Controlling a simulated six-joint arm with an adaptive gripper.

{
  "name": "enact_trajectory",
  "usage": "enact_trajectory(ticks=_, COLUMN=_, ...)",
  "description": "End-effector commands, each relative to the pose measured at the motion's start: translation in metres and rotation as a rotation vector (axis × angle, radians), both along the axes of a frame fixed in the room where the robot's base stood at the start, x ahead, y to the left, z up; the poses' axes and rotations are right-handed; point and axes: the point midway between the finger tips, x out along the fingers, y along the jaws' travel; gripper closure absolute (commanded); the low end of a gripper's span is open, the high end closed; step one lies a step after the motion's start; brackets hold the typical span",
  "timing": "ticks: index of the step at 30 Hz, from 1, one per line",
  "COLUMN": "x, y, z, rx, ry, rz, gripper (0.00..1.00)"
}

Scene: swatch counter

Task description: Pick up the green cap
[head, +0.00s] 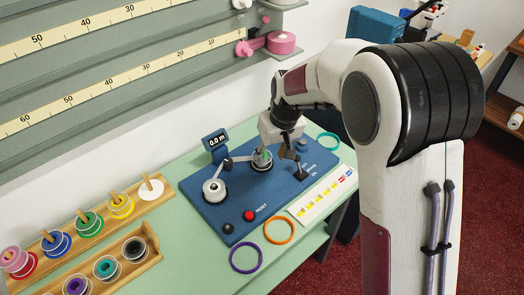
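No thing is plainly a green cap in the head view. A small green and grey round piece (262,158) sits on a dark round base on the blue board (228,210). My gripper (283,157) points down over the board, right beside this piece. Its fingers are small and partly overlap the things behind them, so I cannot tell whether they are open or touch the piece. A green-flanged spool (90,223) stands on the wooden rack at the left, far from my gripper.
Spool racks (137,268) fill the counter's left.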

Motion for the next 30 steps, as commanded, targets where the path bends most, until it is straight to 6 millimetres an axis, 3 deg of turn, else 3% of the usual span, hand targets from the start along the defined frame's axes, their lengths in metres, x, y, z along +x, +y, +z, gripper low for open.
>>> enact_trajectory(ticks=3, x=0.024, y=0.008, z=0.010, rx=0.016, ry=-0.057, rz=0.019, gripper=0.63)
enact_trajectory(ticks=7, x=0.043, y=0.014, z=0.025, rx=0.028, ry=-0.121, rz=0.046, gripper=0.63)
enact_trajectory(ticks=21, x=0.044, y=0.015, z=0.024, rx=0.023, ry=-0.132, rz=0.068, gripper=0.63)
enact_trajectory(ticks=30, x=0.050, y=0.018, z=0.007, rx=0.022, ry=-0.131, rz=0.068, gripper=0.63)
